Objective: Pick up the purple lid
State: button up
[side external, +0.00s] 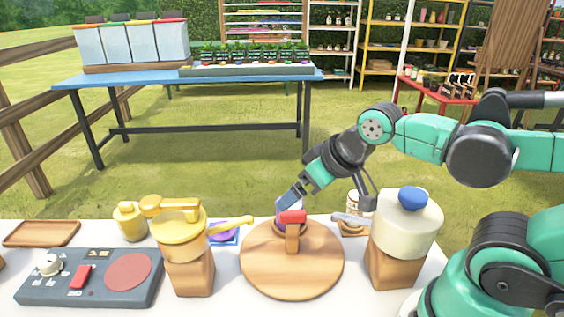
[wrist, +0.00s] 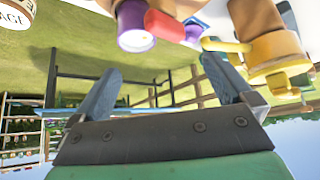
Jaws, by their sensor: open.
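A purple piece (side external: 288,211) stands behind the red-topped wooden post on the round wooden board. In the wrist view a purple cylinder with a whitish end (wrist: 132,22) lies at the top, touching or overlapping the red piece. A flat purple disc (side external: 223,236) rests on a blue and white square left of the board; it shows at the top of the wrist view (wrist: 194,32). I cannot tell which purple thing is the lid. My gripper (side external: 286,201) is just above the purple piece behind the post. Its fingers (wrist: 162,64) are apart with nothing between them.
The red-topped post (side external: 292,230) rises from the round board (side external: 262,277). A yellow pot on a wooden block (side external: 180,240) stands left, and a cream pot with a blue knob (side external: 408,228) stands right. A control panel (side external: 75,278) and wooden tray (side external: 42,234) are far left.

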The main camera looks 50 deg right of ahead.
notch_tip(320, 180, up, 5)
jog(key=m+g+y, duration=0.3)
jog(key=m+g, duration=0.1)
jog(key=m, duration=2.3)
send_over(222, 223)
jog(key=s+d, duration=0.1)
notch_tip(222, 223, down, 13)
jog(key=shift+s+d+f, duration=0.15)
jog(key=shift+x, duration=2.75)
jog(key=c, duration=1.2)
